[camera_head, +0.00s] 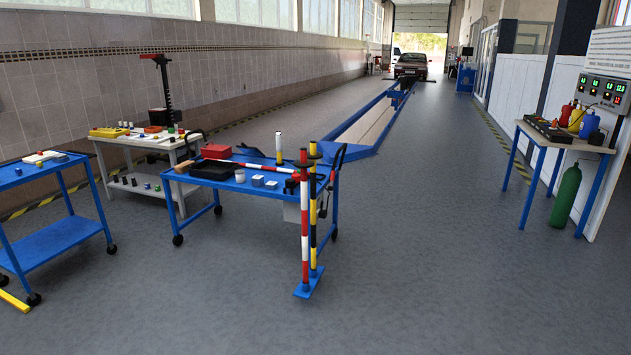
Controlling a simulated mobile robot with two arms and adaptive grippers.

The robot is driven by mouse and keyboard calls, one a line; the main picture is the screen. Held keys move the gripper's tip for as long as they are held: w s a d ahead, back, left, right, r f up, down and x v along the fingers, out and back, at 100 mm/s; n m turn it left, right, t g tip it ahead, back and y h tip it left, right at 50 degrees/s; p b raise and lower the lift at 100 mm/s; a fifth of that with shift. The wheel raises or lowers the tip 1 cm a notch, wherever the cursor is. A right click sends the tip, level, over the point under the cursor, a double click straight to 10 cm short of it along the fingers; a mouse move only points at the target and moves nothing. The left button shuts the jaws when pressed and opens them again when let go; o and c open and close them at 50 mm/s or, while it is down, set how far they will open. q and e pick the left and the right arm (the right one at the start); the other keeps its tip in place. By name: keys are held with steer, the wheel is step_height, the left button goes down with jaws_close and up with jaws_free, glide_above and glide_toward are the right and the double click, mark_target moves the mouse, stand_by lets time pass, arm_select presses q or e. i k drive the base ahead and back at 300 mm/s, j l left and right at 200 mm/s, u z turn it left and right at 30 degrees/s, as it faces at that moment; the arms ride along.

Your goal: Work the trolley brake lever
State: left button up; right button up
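A blue trolley (232,184) on casters stands left of the middle in the head view. It carries a black tray (212,170), a red box (216,151), a red-and-white striped bar (262,167) and small blocks. A black curved handle (340,158) rises at its right end. A second black curved bar (189,137) shows at its back left. I cannot tell which part is the brake lever; it may be hidden or too small to make out. Neither of my grippers is in view.
Striped posts (304,225) on a blue foot (309,284) stand close before the trolley's right end. Another blue trolley (55,241) is at left, a grey workbench (130,142) behind. A blue-legged table (565,141) and green cylinder (566,195) are right. The middle-right floor is clear.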

mark_target(332, 179)
steer(key=i, duration=2.15)
steer(key=i+u, duration=0.15)
steer(key=i, duration=0.3)
steer(key=i+l+u, duration=0.1)
steer(key=i, duration=0.4)
steer(key=i+l+u, duration=0.15)
steer(key=i, duration=0.3)
steer(key=i+l+u, duration=0.15)
steer(key=i, duration=0.3)
